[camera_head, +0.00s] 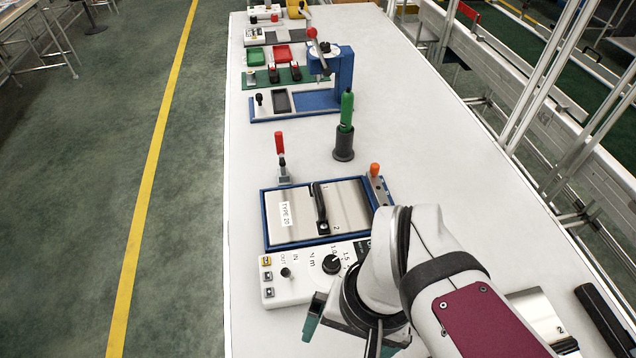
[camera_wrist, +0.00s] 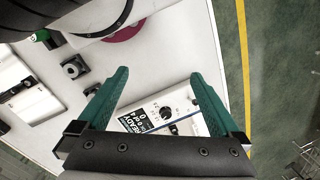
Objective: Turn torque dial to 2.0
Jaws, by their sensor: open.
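The torque dial (camera_head: 331,264) is a round black knob on a white control panel (camera_head: 295,291), with 1.0 and 1.5 legible beside it and "N m" to its left. Its pointer direction is too small to tell. My gripper (camera_head: 343,335) is in front of the panel, apart from the dial, and my arm covers the panel's right part. In the wrist view my gripper (camera_wrist: 160,76) has two green fingers spread wide with nothing between their tips. The dial (camera_wrist: 166,112) shows beyond and between the fingers, next to a dark display (camera_wrist: 134,121) reading READY.
Behind the panel is a blue-framed fixture (camera_head: 266,222) with a TYPE 20 plate and black handle. A red-handled clamp (camera_head: 281,155), a green screwdriver in a black holder (camera_head: 344,142) and an orange-topped post (camera_head: 375,172) stand nearby. The table's left side is clear.

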